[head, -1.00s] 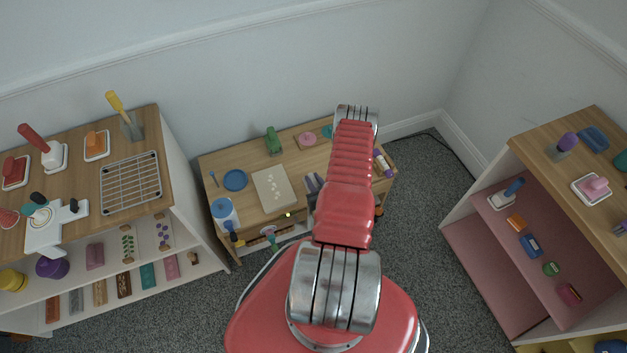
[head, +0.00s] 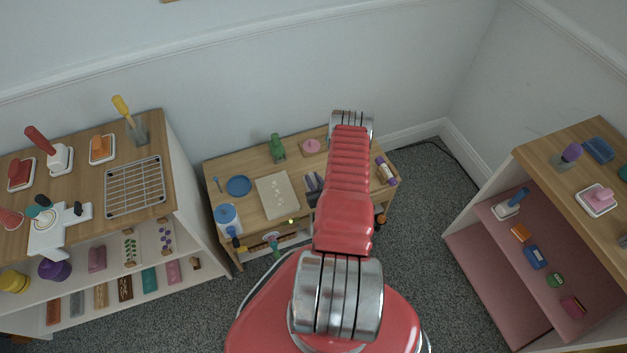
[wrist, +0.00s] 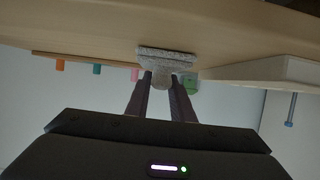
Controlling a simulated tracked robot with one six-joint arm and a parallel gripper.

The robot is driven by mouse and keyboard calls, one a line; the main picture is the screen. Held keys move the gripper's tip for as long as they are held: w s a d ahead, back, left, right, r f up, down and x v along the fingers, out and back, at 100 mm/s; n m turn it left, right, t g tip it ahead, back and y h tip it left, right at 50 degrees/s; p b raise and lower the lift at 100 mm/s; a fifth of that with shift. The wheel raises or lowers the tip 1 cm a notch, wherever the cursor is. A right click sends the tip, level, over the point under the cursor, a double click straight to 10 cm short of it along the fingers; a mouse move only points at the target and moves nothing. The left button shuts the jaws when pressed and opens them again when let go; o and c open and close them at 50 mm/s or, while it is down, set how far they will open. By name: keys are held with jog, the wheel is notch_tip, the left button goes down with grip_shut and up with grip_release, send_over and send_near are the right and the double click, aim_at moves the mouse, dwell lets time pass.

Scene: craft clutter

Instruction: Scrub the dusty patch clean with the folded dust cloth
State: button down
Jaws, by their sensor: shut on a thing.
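In the wrist view my gripper (wrist: 161,84) is shut on a pale grey, speckled piece that looks like the folded dust cloth (wrist: 166,57). The cloth is at the fingertips, close to the wooden table top (wrist: 110,22); I cannot tell whether it touches it. In the head view my red arm reaches over the low table (head: 222,166) and hides the gripper's work area. A cream board (head: 264,203) lies on that table with several whitish specks (head: 278,190) on it, perhaps the dusty patch. The board's edge seems to show at right in the wrist view (wrist: 265,70).
The low table also holds a blue plate (head: 239,186), a green object (head: 277,147), a pink piece (head: 312,146), a blue-lidded container (head: 227,214) and a purple-capped tube (head: 386,171). Cluttered shelves stand at left (head: 190,180) and right (head: 530,165). Carpet lies between them.

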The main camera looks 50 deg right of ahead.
jog(key=shift+s+f, duration=0.1)
jog(key=shift+f, duration=0.05)
jog(key=shift+s+a, duration=0.2)
jog(key=shift+s, duration=0.05)
jog(key=shift+s+a, duration=0.45)
jog(key=shift+s, duration=0.25)
jog(key=shift+s+a, duration=0.4)
jog(key=shift+s, duration=0.3)
jog(key=shift+w+d, duration=0.55)
jog(key=shift+w, duration=0.3)
jog(key=shift+w+d, duration=0.5)
jog(key=shift+w, duration=0.35)
jog(key=shift+a, duration=0.15)
